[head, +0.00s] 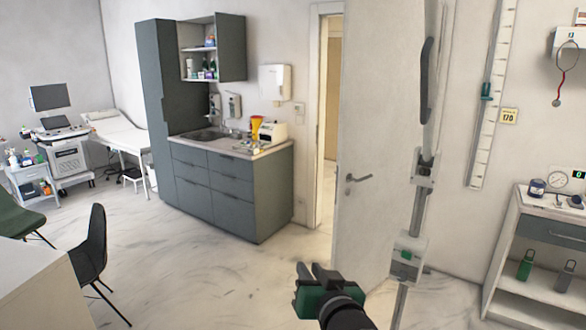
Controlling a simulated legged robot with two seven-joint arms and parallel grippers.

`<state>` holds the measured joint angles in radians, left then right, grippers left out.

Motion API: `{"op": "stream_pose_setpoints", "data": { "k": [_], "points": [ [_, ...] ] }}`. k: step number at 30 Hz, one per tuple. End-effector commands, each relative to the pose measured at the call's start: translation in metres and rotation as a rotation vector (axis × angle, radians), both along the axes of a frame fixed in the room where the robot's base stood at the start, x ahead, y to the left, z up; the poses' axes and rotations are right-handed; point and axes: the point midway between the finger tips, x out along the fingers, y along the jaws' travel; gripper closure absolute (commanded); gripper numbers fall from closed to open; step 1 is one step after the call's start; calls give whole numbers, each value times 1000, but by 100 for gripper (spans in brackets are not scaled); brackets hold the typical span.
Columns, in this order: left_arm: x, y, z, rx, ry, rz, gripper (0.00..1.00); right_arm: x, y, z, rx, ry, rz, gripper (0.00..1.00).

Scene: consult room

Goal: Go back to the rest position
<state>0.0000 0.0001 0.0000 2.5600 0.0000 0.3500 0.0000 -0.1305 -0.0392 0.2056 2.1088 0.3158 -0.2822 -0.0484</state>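My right gripper (312,270) shows at the bottom middle of the head view, with a dark body and a green part. It points away from me over the pale floor. Its fingers are small and seen from behind, so I cannot tell whether they are open or shut. I see no object clearly held in it. My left gripper and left arm are not in view.
An open door (375,150) and a measuring stand (410,240) are close, beyond and right of my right gripper. A shelf unit (545,235) stands right. A grey sink cabinet (235,190) is behind. A chair (92,245) and white table (30,290) are left. Middle floor is clear.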

Motion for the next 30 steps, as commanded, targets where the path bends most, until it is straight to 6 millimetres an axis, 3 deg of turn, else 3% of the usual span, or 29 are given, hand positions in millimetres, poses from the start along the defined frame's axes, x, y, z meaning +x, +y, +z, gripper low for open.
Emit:
{"op": "stream_pose_setpoints", "data": {
  "k": [1, 5, 6, 9, 12, 15, 18, 30],
  "points": [
    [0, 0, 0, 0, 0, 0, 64, -8, -19, -42, -48, 107, -9, 81],
    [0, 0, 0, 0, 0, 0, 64, -50, -66, -144, -154, 394, -24, 81],
    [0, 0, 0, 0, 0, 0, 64, -69, -81, -173, -182, 485, -28, 81],
    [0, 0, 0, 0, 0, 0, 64, -124, -116, -234, -239, 709, -40, 81],
    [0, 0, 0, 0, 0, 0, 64, -179, -142, -275, -277, 900, -47, 81],
    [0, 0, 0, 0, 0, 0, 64, -217, -157, -296, -294, 1022, -51, 81],
    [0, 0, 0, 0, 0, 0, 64, -234, -162, -304, -303, 1075, -51, 81],
    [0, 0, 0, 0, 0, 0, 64, -234, -162, -304, -304, 1077, -50, 81]
  ]
}}
